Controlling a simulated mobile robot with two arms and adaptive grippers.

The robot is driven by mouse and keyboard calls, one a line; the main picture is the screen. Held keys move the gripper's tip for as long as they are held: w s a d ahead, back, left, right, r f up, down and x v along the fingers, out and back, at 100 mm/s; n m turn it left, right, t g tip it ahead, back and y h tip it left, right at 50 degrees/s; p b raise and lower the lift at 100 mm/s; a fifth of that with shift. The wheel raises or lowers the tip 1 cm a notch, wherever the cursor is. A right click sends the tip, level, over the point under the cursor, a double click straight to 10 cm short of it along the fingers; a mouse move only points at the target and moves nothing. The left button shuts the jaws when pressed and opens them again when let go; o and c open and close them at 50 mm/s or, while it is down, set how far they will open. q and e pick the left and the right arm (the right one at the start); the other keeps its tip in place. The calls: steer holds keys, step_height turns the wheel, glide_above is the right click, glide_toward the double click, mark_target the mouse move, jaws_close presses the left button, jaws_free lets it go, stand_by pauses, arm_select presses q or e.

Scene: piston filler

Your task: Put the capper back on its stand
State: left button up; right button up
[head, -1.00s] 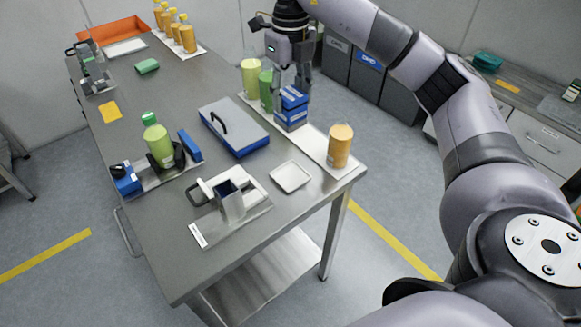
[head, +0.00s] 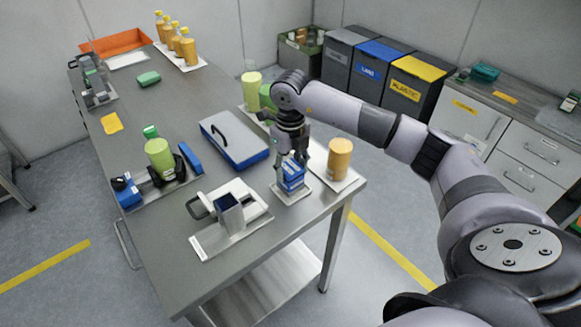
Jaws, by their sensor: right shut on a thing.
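My right gripper (head: 292,150) points down near the table's right edge and is shut on a blue boxy tool (head: 292,178) with pale bands, apparently the capper. Its fingers cover the top and sides of the tool. The tool is upright over a small square white plate (head: 304,196), which may be its stand. I cannot tell whether its bottom touches the plate. My left gripper is not in view.
An orange bottle (head: 339,158) stands close to the right of the gripper. A metal fixture (head: 230,213) is left of the plate. A grey-blue case (head: 234,139) lies behind, and a green bottle (head: 160,158) stands farther left. Open tabletop (head: 185,285) shows in front.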

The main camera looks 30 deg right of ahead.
steer(key=shift+f, duration=0.4)
steer(key=shift+f, duration=0.15)
steer(key=o, duration=1.4)
